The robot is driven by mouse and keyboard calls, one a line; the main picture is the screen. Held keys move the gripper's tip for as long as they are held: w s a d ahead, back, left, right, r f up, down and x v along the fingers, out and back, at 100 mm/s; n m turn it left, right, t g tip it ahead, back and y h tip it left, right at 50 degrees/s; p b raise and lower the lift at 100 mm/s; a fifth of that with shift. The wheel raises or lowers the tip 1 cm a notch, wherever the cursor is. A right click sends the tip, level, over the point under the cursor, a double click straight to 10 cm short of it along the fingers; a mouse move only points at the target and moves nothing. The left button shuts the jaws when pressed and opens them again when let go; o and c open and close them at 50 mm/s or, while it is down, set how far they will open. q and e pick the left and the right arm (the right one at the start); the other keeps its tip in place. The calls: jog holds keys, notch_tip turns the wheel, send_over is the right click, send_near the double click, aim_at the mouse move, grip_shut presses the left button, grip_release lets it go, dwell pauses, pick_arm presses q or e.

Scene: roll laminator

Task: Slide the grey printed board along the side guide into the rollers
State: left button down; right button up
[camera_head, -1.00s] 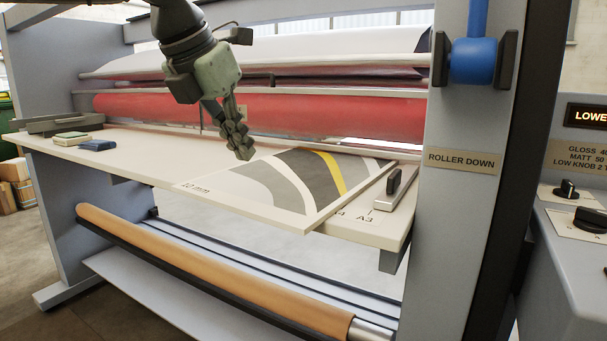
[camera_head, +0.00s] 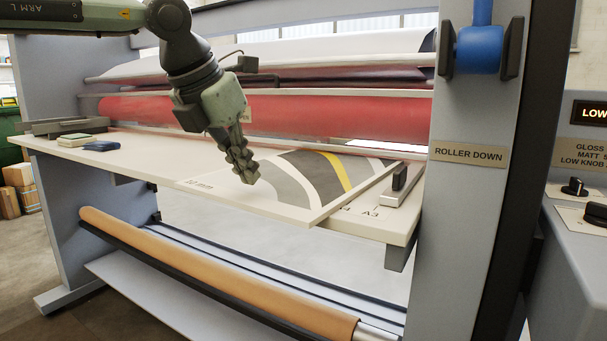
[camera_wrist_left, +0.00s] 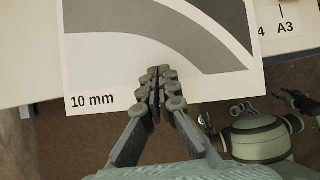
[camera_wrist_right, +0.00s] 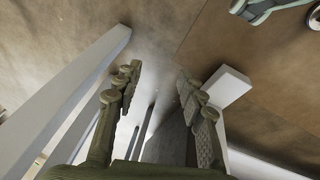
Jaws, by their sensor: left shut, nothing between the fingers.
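The grey printed board (camera_head: 300,178), white with grey curves and a yellow stripe, lies on the feed table (camera_head: 150,155), its right edge along or close to the side guide (camera_head: 402,184). My left gripper (camera_head: 250,179) is shut and empty over the board's left part. In the left wrist view its fingertips (camera_wrist_left: 158,72) are over the board (camera_wrist_left: 130,45) near the "10 mm" print; I cannot tell whether they touch it. The red roller (camera_head: 330,118) runs behind the table. My right gripper (camera_wrist_right: 160,80) shows only in the right wrist view, open and empty, away from the board.
A blue cloth-like item (camera_head: 101,146) and a small pale block (camera_head: 75,139) lie at the table's left end. A brown roll (camera_head: 200,265) runs below the table. The "ROLLER DOWN" post (camera_head: 468,200) and control panel (camera_head: 580,220) stand at the right.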

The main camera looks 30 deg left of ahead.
aim_at(284, 200)
pick_arm(q)
jog(key=shift+f, duration=0.1)
pick_arm(e)
jog(key=shift+r, duration=0.1)
pick_arm(q)
jog(key=shift+f+b, duration=0.75)
jog(key=shift+b, duration=0.15)
pick_arm(e)
jog(key=shift+d+r, duration=0.1)
jog(key=shift+r, duration=1.75)
pick_arm(q)
jog(key=shift+s+f, duration=0.1)
jog(key=shift+f, duration=0.15)
pick_arm(e)
jog(key=shift+f, duration=0.3)
pick_arm(q)
jog(key=shift+d+b, duration=0.1)
jog(key=shift+b, duration=0.2)
jog(key=shift+s+d+f, duration=0.1)
jog(key=shift+d, duration=0.25)
jog(key=shift+s+d+b, duration=0.1)
jog(key=shift+d+b, duration=0.5)
jog(key=shift+d, duration=1)
pick_arm(e)
jog(key=shift+f, duration=0.6)
pick_arm(q)
jog(key=shift+d, duration=0.1)
jog(key=shift+d, duration=0.8)
pick_arm(e)
jog(key=shift+f, duration=0.25)
